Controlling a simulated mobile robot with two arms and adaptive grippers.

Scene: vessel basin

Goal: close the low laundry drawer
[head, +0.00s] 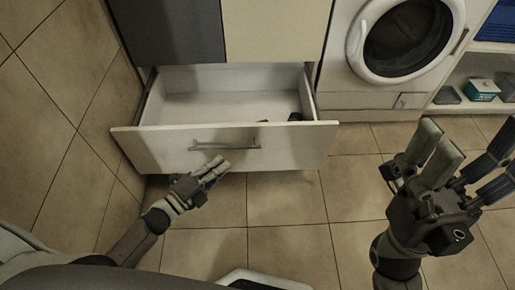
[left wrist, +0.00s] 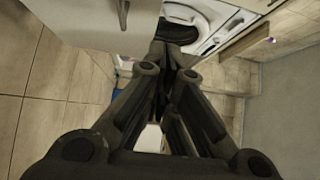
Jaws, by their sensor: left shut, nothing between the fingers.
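The low laundry drawer (head: 150,152) is pulled out, with its pale front toward me and its white interior showing in the head view. A silver bar handle (head: 224,146) is on its front. My left gripper (head: 221,167) is shut and empty, its fingertips at the lower part of the drawer front, just under the handle; I cannot tell if they touch it. In the left wrist view the shut fingers (left wrist: 172,62) fill the middle, with a pale panel at upper left. My right gripper (head: 462,158) is open and empty at the right, away from the drawer.
A washing machine (head: 355,85) stands right of the drawer. Shelves (head: 465,100) at the far right hold a teal and white box (head: 481,91) and a blue basket (head: 497,22). Small dark items (head: 296,117) lie in the drawer. The tiled floor (head: 290,215) before it is mostly clear.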

